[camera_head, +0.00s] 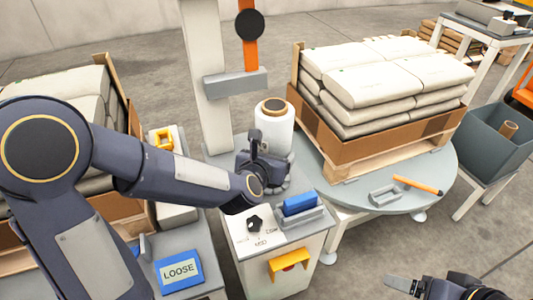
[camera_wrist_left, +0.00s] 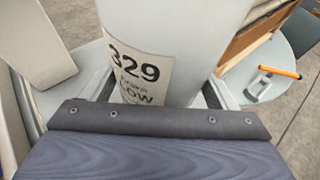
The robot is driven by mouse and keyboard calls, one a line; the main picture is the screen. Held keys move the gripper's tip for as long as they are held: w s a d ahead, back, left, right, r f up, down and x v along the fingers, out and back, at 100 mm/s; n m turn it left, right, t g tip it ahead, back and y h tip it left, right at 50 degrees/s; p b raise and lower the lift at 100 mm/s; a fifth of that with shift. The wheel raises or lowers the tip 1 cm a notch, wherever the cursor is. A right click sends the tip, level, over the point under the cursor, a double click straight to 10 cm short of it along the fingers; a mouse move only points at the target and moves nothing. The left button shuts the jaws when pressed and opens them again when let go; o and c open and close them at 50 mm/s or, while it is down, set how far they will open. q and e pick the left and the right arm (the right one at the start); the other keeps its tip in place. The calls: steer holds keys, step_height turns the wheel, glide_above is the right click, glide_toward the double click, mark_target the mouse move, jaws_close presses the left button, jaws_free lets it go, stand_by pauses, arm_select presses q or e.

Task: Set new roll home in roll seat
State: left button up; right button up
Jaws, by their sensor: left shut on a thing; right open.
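The new roll (camera_head: 274,132), white with a brown core at its top, stands upright beside the pale column. My left gripper (camera_head: 268,168) is shut on it. In the left wrist view the roll (camera_wrist_left: 185,45) sits between the fingers, with a label reading "329" and "LOW". The roll seat cannot be made out; the roll and my gripper cover that area, so I cannot tell whether the roll's foot touches it. My right gripper (camera_head: 405,286) is open and empty at the lower right, away from the roll.
A grey control cabinet (camera_head: 258,250) with a black knob and a blue block (camera_head: 299,204) stands in front. A round turntable (camera_head: 436,170) carries a pallet of stacked sacks (camera_head: 385,75). A grey bin (camera_head: 490,143) holds a brown core.

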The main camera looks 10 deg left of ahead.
arm_select(q)
steer(key=shift+f+b, duration=0.4)
steer(key=shift+f, duration=0.9)
